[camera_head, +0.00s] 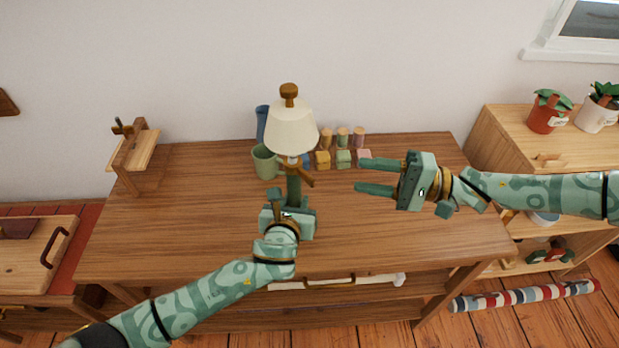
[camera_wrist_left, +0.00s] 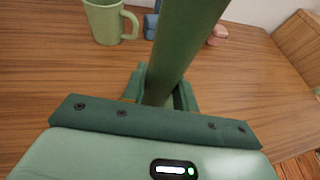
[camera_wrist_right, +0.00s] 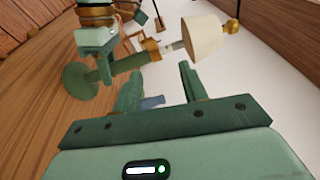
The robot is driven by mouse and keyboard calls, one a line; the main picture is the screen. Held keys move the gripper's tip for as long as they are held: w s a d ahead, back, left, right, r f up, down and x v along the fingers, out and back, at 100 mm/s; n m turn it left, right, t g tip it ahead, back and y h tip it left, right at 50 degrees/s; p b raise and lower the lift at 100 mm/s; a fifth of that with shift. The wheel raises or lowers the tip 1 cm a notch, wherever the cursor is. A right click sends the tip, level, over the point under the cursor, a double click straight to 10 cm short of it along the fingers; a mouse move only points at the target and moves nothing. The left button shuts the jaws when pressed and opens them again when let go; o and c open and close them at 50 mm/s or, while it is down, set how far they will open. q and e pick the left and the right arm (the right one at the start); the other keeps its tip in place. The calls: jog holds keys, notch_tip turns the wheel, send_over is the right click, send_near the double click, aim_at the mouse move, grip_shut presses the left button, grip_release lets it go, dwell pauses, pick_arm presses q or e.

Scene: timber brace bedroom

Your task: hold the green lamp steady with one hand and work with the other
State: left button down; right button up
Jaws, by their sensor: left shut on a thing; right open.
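The green lamp (camera_head: 294,188) stands on the wooden table with a cream shade (camera_head: 291,130) and a brown top knob (camera_head: 289,93). A small brown part juts from its neck. My left gripper (camera_head: 290,208) is shut around the lamp's stem, which rises between its fingers in the left wrist view (camera_wrist_left: 178,50). My right gripper (camera_head: 360,175) is open and empty, right of the lamp, its fingers pointing at it and apart from it. In the right wrist view the lamp's round base (camera_wrist_right: 80,82) and shade (camera_wrist_right: 200,38) show ahead of the fingers.
A green mug (camera_head: 264,162) and a blue object (camera_head: 262,122) stand behind the lamp. Several small coloured blocks and wooden pegs (camera_head: 343,157) stand to its right. A wooden stand (camera_head: 134,155) is at the table's left. The table's front right (camera_head: 400,240) is clear.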

aim_at(310, 184)
jog(key=shift+n+g, duration=0.3)
jog(key=shift+n, duration=0.6)
jog(key=a, duration=0.4)
jog(key=a+f, duration=0.1)
jog(key=a, duration=0.2)
jog(key=w+a, duration=0.1)
jog(key=a, duration=0.3)
jog(key=shift+a+f, duration=0.2)
jog(key=shift+a, duration=0.1)
